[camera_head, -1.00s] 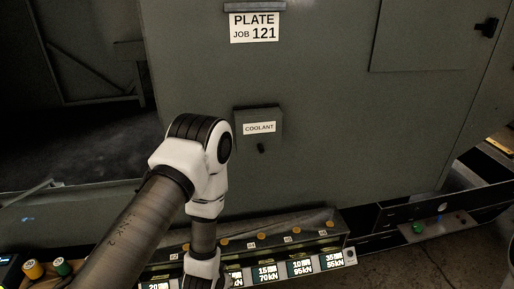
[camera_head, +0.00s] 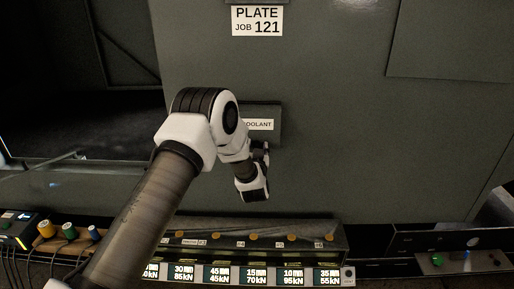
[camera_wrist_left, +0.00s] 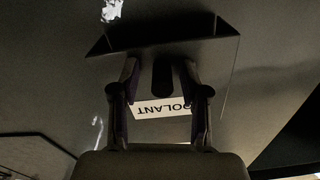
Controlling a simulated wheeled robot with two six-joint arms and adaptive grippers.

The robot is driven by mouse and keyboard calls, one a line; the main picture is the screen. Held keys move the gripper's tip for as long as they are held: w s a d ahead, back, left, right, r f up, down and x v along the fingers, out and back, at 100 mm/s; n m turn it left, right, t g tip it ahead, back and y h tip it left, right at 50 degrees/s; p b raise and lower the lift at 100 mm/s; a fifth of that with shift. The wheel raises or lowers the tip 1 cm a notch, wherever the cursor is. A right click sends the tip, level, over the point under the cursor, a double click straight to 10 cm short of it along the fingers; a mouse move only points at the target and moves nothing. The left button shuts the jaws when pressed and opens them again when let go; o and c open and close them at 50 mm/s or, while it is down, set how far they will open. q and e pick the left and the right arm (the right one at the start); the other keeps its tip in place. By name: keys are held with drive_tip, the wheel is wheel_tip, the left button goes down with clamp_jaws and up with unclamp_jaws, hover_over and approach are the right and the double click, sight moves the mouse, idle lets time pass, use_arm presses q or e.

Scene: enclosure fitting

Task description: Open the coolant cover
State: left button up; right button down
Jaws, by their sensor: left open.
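The coolant cover (camera_head: 270,109) is a small dark box-like panel on the grey-green machine front, with a white COOLANT label (camera_head: 262,125) partly hidden by my left arm. It also shows upside down in the left wrist view (camera_wrist_left: 215,60). My left gripper (camera_head: 263,150) is at the cover's lower part. In the left wrist view its open fingers (camera_wrist_left: 159,78) stand either side of the cover's dark knob (camera_wrist_left: 162,76). I cannot tell whether the fingers touch the knob. The cover appears shut. My right gripper is not in view.
A PLATE JOB 121 sign (camera_head: 257,21) is above the cover. Below runs a dark ledge (camera_head: 215,225) with orange knobs and a row of lit kN displays (camera_head: 217,274). A dark opening (camera_head: 80,120) is at left. The panel right of the cover is clear.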

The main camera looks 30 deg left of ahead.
use_arm(q)
drive_tip(key=shift+s, duration=0.1)
clamp_jaws()
